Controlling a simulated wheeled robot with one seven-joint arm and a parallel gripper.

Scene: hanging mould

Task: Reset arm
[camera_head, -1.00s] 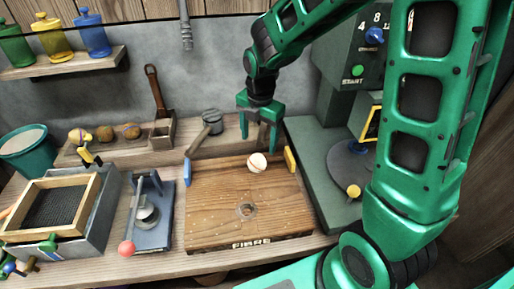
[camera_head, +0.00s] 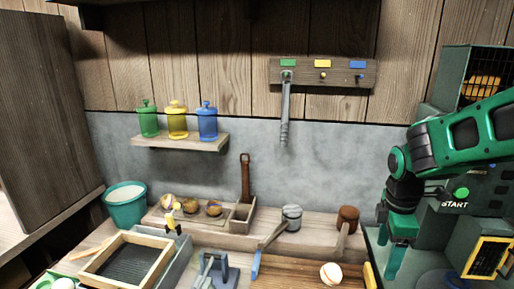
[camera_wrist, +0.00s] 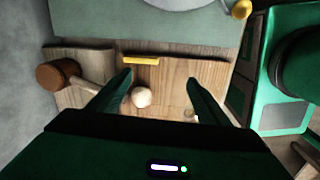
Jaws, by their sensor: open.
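My green gripper (camera_head: 396,243) hangs at the right of the head view, in front of the green machine marked START (camera_head: 462,194). Its fingers point down and are apart, with nothing held between them. In the wrist view my gripper (camera_wrist: 160,88) shows two separated fingers. A white ball with dark seam lines (camera_head: 331,273) rests on the wooden board (camera_head: 290,272), left of my gripper. In the wrist view the ball (camera_wrist: 141,97) shows between the fingers but lies below them on the board.
A mallet (camera_head: 347,217) and a grey-headed tool (camera_head: 291,216) stand behind the board. A rack (camera_head: 322,75) with one hanging grey tool (camera_head: 285,120) is on the wall. A shelf (camera_head: 180,142) holds green, yellow and blue jars. A framed screen (camera_head: 125,262) and teal bucket (camera_head: 126,207) are at left.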

